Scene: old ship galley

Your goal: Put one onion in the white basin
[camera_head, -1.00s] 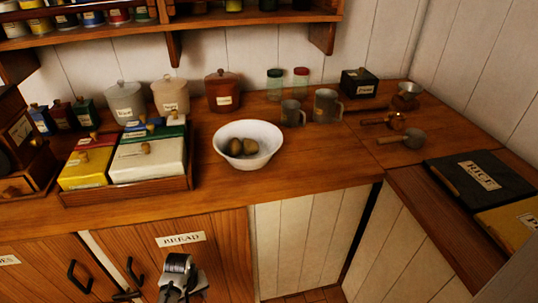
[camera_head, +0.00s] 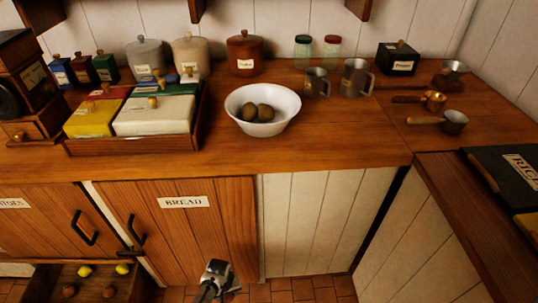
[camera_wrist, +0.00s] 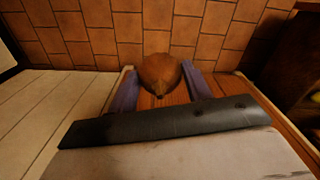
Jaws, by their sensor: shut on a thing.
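The white basin (camera_head: 284,123) stands on the wooden counter and holds two brown, roundish items (camera_head: 257,112). I cannot tell for sure what these are. My gripper (camera_head: 218,270) is low in front of the BREAD cabinet door, below and in front of the counter, well apart from the basin. In the wrist view my gripper (camera_wrist: 162,82) is shut on a brown onion (camera_wrist: 160,72), which sits between its two fingers. In the head view the held onion cannot be made out.
An open drawer (camera_head: 95,285) at the lower left holds yellow and brownish round items. A tray of lidded boxes (camera_head: 175,142) is left of the basin, metal mugs (camera_head: 355,80) are behind it to the right. The counter front by the basin is clear.

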